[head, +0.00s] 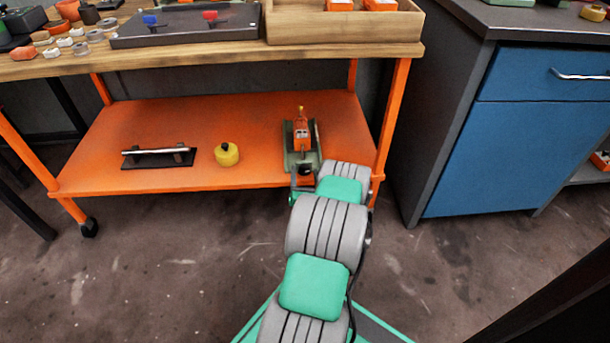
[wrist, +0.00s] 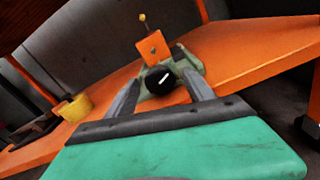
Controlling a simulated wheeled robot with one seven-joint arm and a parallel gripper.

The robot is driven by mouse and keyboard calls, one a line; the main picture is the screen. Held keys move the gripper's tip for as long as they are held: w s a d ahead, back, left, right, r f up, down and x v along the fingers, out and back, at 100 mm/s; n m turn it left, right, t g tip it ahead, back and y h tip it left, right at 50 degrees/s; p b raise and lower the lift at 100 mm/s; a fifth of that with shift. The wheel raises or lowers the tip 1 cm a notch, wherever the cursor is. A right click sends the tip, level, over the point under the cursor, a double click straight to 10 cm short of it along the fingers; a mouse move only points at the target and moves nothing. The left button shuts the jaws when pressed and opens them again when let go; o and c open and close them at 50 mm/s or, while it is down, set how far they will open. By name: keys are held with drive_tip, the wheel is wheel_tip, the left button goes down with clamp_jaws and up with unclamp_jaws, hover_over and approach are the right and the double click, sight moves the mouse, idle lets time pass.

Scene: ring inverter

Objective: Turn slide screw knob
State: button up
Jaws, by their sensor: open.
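The slide screw device, a green base with an orange block (head: 302,137) on it, stands on the orange lower shelf at its right part. In the wrist view its orange block (wrist: 152,47) has a small yellow-tipped stem on top. The black round knob (wrist: 159,79) with a white mark faces me below the block; a dark round part at the device's near end in the head view may be this knob (head: 305,169). My gripper (wrist: 158,88) is open, with one finger on each side of the knob in the picture. I cannot tell whether the fingers touch it.
The orange shelf (head: 210,172) also holds a yellow round object (head: 227,154) and a black plate with a silver handle (head: 158,152). An orange table leg (head: 392,120) stands right of my arm. The wooden tabletop (head: 200,62) lies above. A blue cabinet (head: 540,130) stands at the right.

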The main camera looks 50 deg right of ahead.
clamp_jaws()
idle(0.7)
